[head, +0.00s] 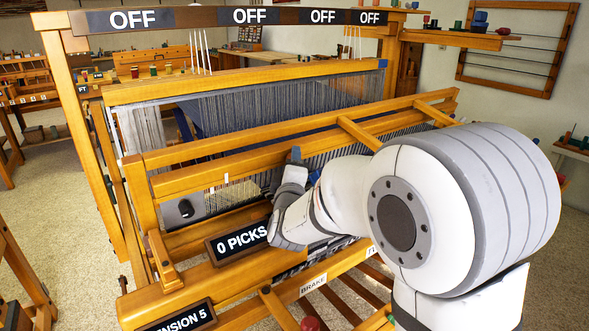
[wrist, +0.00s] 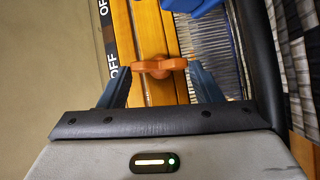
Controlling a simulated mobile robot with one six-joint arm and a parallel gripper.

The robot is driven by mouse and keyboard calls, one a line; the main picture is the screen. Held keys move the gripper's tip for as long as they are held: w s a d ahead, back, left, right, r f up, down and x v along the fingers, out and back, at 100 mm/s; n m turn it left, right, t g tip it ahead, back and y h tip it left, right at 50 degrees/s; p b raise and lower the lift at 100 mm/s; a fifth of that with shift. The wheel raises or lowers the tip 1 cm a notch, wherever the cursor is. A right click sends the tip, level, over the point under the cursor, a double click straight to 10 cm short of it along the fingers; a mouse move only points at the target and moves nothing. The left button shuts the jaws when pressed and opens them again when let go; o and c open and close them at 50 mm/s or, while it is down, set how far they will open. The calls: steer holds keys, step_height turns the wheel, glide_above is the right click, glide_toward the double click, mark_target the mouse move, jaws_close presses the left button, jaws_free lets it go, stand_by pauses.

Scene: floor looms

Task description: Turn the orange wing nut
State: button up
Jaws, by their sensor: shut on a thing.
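The orange wing nut (wrist: 158,67) shows in the wrist view, between the tips of my gripper's two blue fingers. My gripper (wrist: 160,74) is shut on it, one finger at each wing. In the head view my gripper (head: 296,155) is at the loom's front wooden beams, with only a bit of blue finger showing. The wing nut is hidden there behind my gripper and wrist.
The wooden loom (head: 200,178) fills the middle, with rows of grey threads behind the front beams. A "0 PICKS" sign (head: 237,242) stands just left of my wrist. A "BRAKE" label (head: 313,284) is below. A blue part (wrist: 190,5) sits beyond the nut.

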stand_by(0.4)
steer(key=o, duration=1)
